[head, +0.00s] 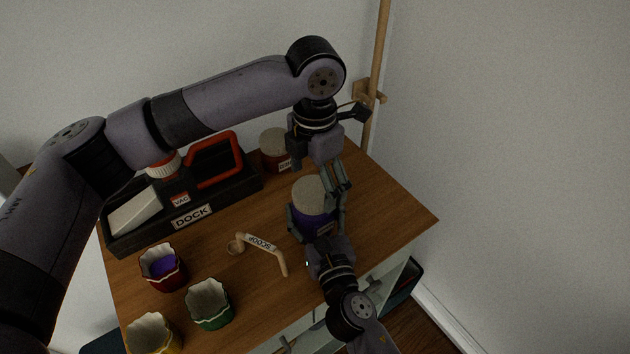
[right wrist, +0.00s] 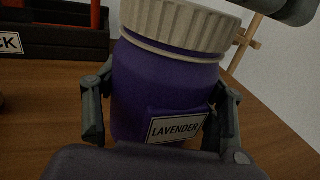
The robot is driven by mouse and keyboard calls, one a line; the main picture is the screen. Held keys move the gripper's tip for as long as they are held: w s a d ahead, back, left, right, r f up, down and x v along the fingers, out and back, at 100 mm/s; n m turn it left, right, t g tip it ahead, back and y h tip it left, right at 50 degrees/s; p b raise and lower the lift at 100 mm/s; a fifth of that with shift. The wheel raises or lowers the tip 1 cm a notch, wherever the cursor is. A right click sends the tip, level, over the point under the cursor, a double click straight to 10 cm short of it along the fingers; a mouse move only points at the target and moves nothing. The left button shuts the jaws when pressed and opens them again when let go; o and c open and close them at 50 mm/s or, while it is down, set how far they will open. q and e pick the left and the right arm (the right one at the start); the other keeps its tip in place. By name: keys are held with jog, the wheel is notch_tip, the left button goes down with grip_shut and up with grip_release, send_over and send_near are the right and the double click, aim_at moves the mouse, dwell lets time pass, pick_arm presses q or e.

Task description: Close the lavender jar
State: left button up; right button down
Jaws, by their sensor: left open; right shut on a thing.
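The purple lavender jar (head: 309,220) stands on the desk, with its label facing the camera in the right wrist view (right wrist: 176,128). A pale ribbed lid (head: 312,193) sits on top of it; it also shows in the right wrist view (right wrist: 185,22). My right gripper (head: 316,226) is shut around the jar's body, one finger on each side. My left gripper (head: 340,196) comes down from above, open, with its fingers at the right side of the lid. I cannot tell whether they touch the lid.
A dock (head: 222,202) with a vacuum stands at the back left. Another lidded jar (head: 272,162) stands behind. A scoop (head: 275,250) lies left of the lavender jar. Red (head: 165,283), green (head: 209,309) and yellow (head: 153,338) cups stand at the front left. The right desk corner (head: 405,220) is clear.

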pick_arm(q)
notch_tip(320, 180, up, 4)
jog(key=shift+f, duration=0.2)
jog(key=shift+c, duration=0.3)
